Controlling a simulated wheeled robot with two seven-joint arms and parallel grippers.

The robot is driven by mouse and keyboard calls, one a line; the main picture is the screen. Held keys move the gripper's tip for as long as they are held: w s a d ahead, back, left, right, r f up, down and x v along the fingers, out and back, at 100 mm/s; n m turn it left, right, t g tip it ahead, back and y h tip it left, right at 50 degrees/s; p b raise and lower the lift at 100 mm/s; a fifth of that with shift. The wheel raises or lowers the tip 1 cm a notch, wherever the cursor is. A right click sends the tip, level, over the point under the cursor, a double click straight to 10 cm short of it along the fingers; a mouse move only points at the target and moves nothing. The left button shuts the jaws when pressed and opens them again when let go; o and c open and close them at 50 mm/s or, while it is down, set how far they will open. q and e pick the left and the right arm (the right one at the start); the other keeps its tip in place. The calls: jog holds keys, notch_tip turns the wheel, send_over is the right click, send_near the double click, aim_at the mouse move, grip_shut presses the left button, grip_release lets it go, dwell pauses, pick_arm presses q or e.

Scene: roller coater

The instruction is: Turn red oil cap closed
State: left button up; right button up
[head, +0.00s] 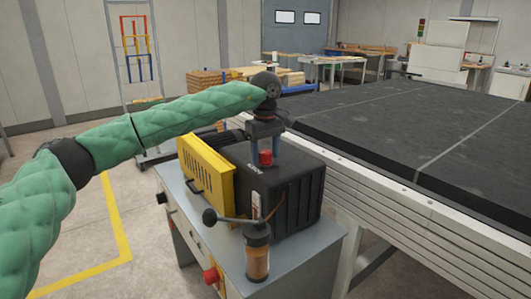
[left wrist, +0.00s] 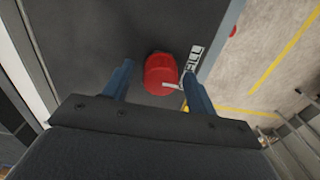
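The red oil cap (head: 265,158) sits upright on top of the black ribbed machine (head: 290,195). My left gripper (head: 266,148) points down over it from above, with a finger on either side of the cap. In the left wrist view, the round cap (left wrist: 159,70) shows between the two spread blue-grey fingers (left wrist: 158,72), nearer the right one. The left finger stands clear of it; whether the right one touches cannot be told. A small pale bar lies across the cap's lower right edge. My right gripper is not in view.
A yellow slotted panel (head: 205,168) flanks the machine on the left. A black-knobbed lever (head: 210,217) and a glass cup of amber liquid (head: 257,255) are in front. The grey cabinet carries a red button (head: 211,275). A large dark-topped table (head: 420,130) stands right.

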aim_at(266, 151)
pick_arm(q)
jog(key=shift+r, duration=0.1)
notch_tip(266, 151, up, 8)
jog(key=shift+f, duration=0.2)
dwell(0.4)
jog(key=shift+f, duration=0.1)
